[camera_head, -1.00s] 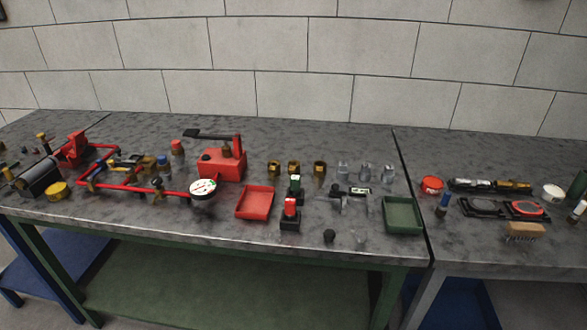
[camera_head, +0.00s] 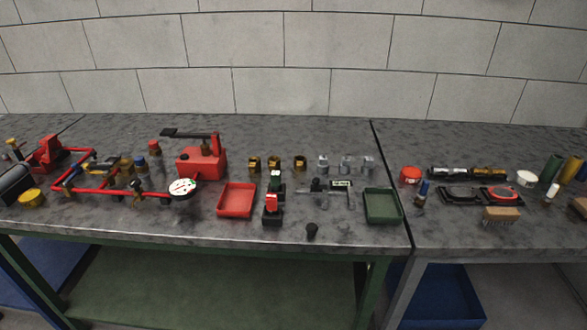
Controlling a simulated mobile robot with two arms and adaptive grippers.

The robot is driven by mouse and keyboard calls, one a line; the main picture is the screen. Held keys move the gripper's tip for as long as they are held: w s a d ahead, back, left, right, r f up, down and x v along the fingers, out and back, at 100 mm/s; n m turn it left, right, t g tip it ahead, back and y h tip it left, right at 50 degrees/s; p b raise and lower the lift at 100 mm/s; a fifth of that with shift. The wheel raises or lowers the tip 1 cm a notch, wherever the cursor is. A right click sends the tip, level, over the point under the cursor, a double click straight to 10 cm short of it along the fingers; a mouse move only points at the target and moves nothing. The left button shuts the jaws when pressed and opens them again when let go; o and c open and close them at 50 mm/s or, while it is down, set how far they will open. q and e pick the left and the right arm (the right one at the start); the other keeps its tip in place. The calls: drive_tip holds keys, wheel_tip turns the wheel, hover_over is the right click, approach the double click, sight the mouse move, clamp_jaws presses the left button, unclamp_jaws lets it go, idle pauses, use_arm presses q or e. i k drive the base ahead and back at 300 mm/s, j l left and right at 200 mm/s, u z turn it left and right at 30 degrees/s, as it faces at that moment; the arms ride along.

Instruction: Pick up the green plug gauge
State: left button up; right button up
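The green plug gauge seems to be the small upright piece with a green top (camera_head: 275,180) near the middle of the bench, with dark parts around it. Right in front of it stands a similar piece with a red top (camera_head: 271,204) on a dark base. The two overlap in the picture, so the lower part of the green one is partly hidden. Neither of my grippers is in view.
A red tray (camera_head: 236,200) stands left of the gauges and a green tray (camera_head: 382,206) to the right. A caliper-like tool (camera_head: 330,188) lies between. Brass (camera_head: 277,164) and silver fittings (camera_head: 346,164) stand behind. A small black knob (camera_head: 312,230) sits near the front edge.

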sight(276, 175)
drive_tip(key=i+j+z, duration=0.1)
drive_tip(key=j+z, duration=0.65)
drive_tip(key=j, duration=0.2)
drive_tip(key=j+z, duration=0.4)
drive_tip(key=i+j, duration=0.05)
drive_tip(key=j, duration=0.05)
